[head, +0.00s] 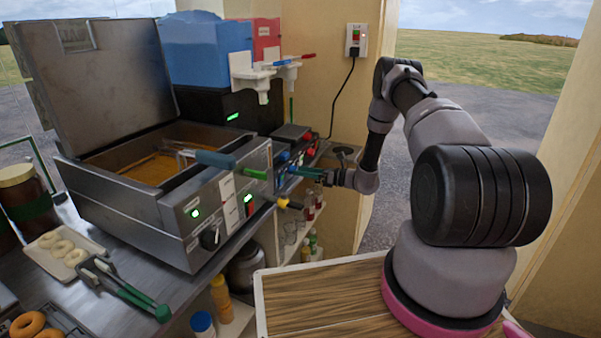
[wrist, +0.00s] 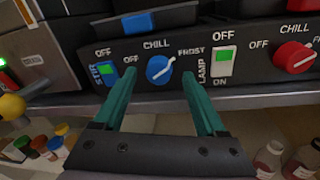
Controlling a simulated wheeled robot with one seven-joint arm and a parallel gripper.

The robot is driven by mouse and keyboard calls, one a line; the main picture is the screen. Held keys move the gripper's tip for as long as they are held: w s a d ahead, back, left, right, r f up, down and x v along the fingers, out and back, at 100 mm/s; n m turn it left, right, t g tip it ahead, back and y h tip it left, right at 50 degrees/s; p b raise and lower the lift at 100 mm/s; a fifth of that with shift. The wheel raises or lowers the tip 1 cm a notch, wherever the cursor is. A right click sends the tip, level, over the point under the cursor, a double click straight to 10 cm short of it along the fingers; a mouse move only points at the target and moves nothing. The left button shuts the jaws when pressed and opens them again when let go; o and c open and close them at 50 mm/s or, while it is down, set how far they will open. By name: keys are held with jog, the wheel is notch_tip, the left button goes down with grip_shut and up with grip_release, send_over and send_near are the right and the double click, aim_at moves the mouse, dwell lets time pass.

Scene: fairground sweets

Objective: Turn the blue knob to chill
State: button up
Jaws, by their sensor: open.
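The blue knob (wrist: 159,69) is on a dark panel in the wrist view. Its white pointer line is tilted up and right, between the CHILL mark above it and the FROST mark at right. OFF is at its left. My gripper (wrist: 158,82) is open, with its teal fingers on either side of the knob's lower part in the picture. I cannot tell whether they touch it. In the head view my gripper (head: 308,173) reaches the machine's front from the right, and the knob is hard to make out there.
A STIR switch (wrist: 105,74) is left of the knob, and a LAMP switch (wrist: 223,62) is right of it. A red knob (wrist: 294,57) with its own dial is farther right. A yellow ball-ended handle (wrist: 12,106) juts out at left. Bottles (wrist: 268,158) stand below.

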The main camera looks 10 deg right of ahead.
jog(key=shift+w+a, duration=0.25)
jog(key=shift+a, duration=0.25)
grip_shut()
jog(key=shift+n, duration=0.3)
jog(key=n+h, duration=0.1)
jog(key=n, duration=0.9)
jog(key=shift+s+r+n+h, duration=0.1)
jog(key=shift+s+n+h, duration=0.05)
jog(key=shift+n+h, duration=0.2)
dwell(0.4)
